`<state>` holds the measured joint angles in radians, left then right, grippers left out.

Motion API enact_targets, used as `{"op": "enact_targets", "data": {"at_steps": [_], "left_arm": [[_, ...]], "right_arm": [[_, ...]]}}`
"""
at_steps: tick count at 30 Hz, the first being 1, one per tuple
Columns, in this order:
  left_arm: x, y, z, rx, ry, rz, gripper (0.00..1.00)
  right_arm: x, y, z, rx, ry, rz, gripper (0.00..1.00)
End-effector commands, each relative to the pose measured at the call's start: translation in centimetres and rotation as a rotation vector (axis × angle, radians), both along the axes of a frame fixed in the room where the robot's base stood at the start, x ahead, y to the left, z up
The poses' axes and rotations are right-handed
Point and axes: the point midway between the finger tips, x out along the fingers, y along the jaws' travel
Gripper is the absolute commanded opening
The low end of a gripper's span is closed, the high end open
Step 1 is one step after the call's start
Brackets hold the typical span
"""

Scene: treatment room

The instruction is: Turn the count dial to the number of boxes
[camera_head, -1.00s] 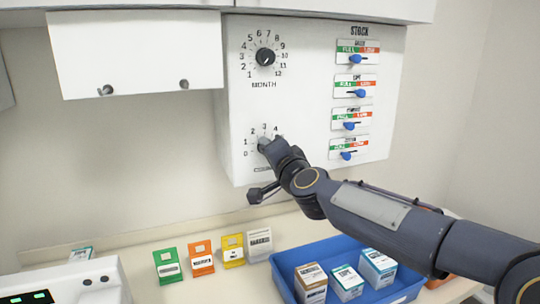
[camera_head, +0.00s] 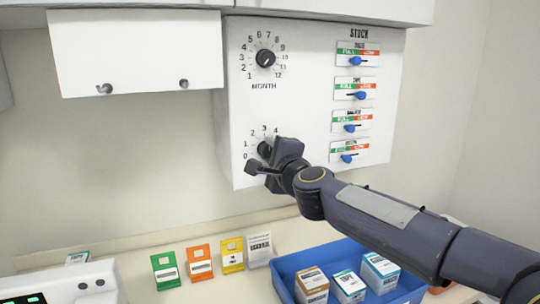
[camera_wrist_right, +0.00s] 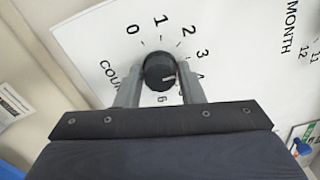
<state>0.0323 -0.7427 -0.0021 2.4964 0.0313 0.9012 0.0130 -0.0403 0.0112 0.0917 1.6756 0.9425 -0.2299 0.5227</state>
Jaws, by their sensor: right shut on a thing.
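The black count dial (camera_head: 264,149) is on the lower left of the white wall panel. My right gripper (camera_head: 268,153) is at it, partly hiding it and its scale in the head view. In the right wrist view the fingers of my right gripper (camera_wrist_right: 160,86) are shut on the sides of the dial (camera_wrist_right: 158,66). The dial's white mark points right, roughly toward the 4. Three boxes show in the blue tray: a brown one (camera_head: 312,286), a teal-marked white one (camera_head: 348,287) and a blue one (camera_head: 380,271). My left gripper is not in view.
The month dial (camera_head: 265,58) is above the count dial. Several blue stock sliders (camera_head: 355,61) run down the panel's right side. The blue tray (camera_head: 286,268) stands on the counter below. Green (camera_head: 166,268), orange (camera_head: 200,263), yellow (camera_head: 232,256) and white (camera_head: 259,249) cards stand left of it.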

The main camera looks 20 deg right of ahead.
Motion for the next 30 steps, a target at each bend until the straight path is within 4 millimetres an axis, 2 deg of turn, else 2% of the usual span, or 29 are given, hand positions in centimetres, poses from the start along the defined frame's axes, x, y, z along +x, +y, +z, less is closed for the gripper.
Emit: {"op": "enact_targets", "data": {"at_steps": [16,17,21,30], "left_arm": [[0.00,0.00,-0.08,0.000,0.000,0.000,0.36],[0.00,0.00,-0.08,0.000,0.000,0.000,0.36],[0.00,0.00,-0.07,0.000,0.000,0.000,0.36],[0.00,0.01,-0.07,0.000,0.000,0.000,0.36]], "right_arm": [[0.01,-0.03,-0.11,0.027,0.001,0.000,0.12],[0.01,-0.03,-0.11,0.027,0.001,0.000,0.36],[0.01,-0.03,-0.10,0.026,0.001,0.000,0.54],[-0.10,-0.01,-0.02,0.026,-0.001,0.000,0.57]]}}
